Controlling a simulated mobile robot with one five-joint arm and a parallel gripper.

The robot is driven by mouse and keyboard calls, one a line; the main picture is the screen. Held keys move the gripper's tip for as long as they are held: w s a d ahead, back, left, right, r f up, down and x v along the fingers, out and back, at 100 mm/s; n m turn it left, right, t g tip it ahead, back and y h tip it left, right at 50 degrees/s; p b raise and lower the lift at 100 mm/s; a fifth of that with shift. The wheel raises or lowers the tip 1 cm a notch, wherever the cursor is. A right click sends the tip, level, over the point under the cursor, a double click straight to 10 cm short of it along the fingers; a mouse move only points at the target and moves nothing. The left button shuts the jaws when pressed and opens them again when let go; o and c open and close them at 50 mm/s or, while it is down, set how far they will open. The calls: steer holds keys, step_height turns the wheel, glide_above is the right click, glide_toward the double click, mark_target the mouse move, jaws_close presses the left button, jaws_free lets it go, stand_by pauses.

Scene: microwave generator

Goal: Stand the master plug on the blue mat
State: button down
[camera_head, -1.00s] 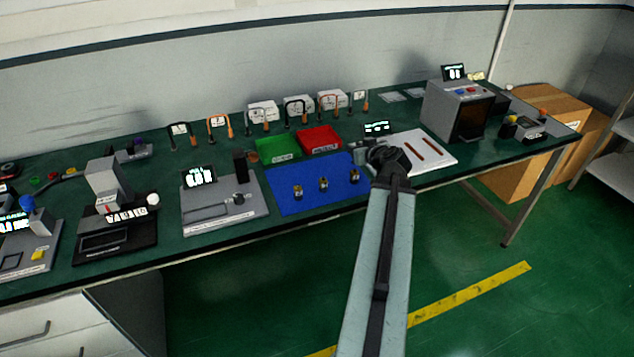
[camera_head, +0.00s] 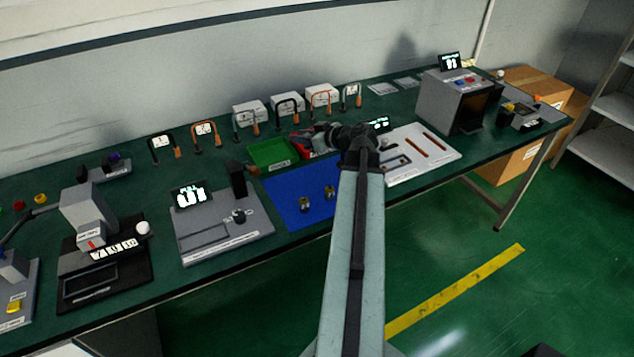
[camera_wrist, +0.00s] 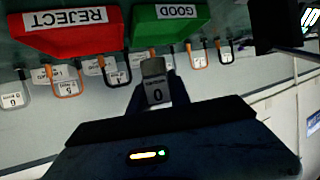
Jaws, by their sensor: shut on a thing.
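My gripper (camera_wrist: 153,88) is shut on a grey metal plug with a pale label (camera_wrist: 156,95), which I take to be the master plug; its small print is not readable. In the head view my gripper (camera_head: 305,137) reaches left over the bin area, above the table, and the held plug is not clear there. The blue mat (camera_head: 280,188) lies in front of the bins, its right side partly behind my arm.
The green bin (camera_head: 272,153) and the red bin (camera_wrist: 66,34) stand behind the mat. A grey gauge with a display (camera_head: 220,225) is left of it, a white tray (camera_head: 420,155) right. Several hooped gauges and white boxes (camera_head: 250,113) line the back.

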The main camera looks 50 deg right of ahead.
step_height(320, 180, down, 10)
steer(key=b, duration=1)
steer(key=shift+s+d+f, duration=0.15)
steer(key=shift+f, duration=0.05)
steer(key=shift+r, duration=0.25)
steer(key=shift+f, duration=0.2)
steer(key=c, duration=1.5)
jaws_free()
steer(key=shift+r, duration=0.3)
steer(key=p+v, duration=0.4)
steer(key=v, duration=0.7)
steer(key=shift+s+p, duration=0.3)
steer(key=shift+p, duration=0.05)
steer(key=shift+s, duration=0.2)
